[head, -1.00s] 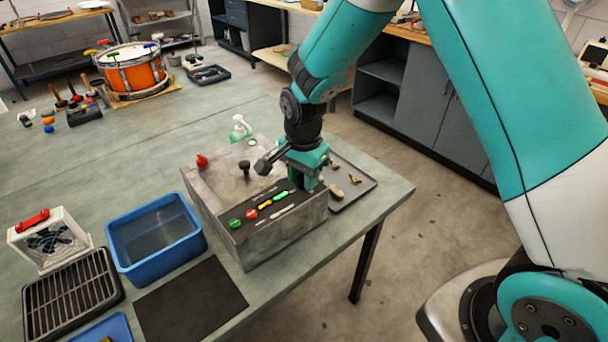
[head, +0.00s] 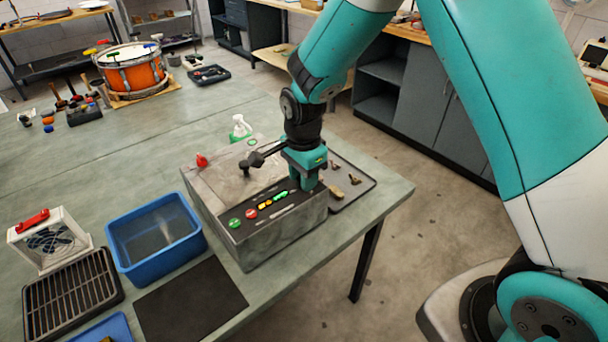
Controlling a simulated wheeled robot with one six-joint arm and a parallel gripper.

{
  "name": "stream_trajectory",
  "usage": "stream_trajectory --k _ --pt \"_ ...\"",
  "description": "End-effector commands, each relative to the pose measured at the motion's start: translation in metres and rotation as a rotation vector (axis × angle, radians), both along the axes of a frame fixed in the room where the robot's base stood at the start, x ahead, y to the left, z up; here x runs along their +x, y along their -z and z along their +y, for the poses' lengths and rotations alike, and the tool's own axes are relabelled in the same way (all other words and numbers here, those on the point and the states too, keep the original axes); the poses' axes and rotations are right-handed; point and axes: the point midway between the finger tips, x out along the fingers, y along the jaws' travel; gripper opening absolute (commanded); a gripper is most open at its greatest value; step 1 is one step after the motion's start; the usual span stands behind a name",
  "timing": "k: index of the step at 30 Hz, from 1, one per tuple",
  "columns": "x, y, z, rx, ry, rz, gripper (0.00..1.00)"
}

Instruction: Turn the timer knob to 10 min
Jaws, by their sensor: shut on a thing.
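The grey control box (head: 243,252) stands on the green bench, with a dark panel (head: 262,222) on its sloped front. The panel carries a green button (head: 235,223), a red button (head: 251,213) and a row of small yellow and green marks (head: 266,204). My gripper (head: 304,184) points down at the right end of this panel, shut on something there. The timer knob itself is hidden behind my gripper, so its pointer and setting cannot be read.
A red knob (head: 202,160) and a black knob (head: 244,166) stand on the box top. A blue bin (head: 155,240) is left of it, a tray of small parts (head: 362,182) right, and a green-white bottle (head: 240,127) behind. A black mat (head: 190,300) lies in front.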

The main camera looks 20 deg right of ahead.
Motion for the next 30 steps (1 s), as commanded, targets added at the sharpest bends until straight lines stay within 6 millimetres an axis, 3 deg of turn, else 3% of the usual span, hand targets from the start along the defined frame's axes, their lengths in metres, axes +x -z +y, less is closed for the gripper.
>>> stream_trajectory --k 1,2,4,5,13,17,23,30 --pt "0.003 -0.003 0.0 0.001 0.002 -0.012 0.1" --pt "0.003 -0.003 0.0 0.001 0.001 -0.012 0.4" --pt "0.003 -0.002 0.0 0.002 0.001 -0.011 0.56" --pt "0.003 -0.002 0.0 0.002 0.001 -0.01 0.59" --pt "0.001 -0.001 0.0 0.001 -0.001 -0.004 0.59" --pt "0.002 -0.01 0.001 0.002 -0.001 -0.006 0.59" --pt "0.002 -0.05 0.001 0.003 -0.001 -0.011 0.59" --pt "0.002 -0.113 0.0 0.002 0.0 -0.012 0.59"
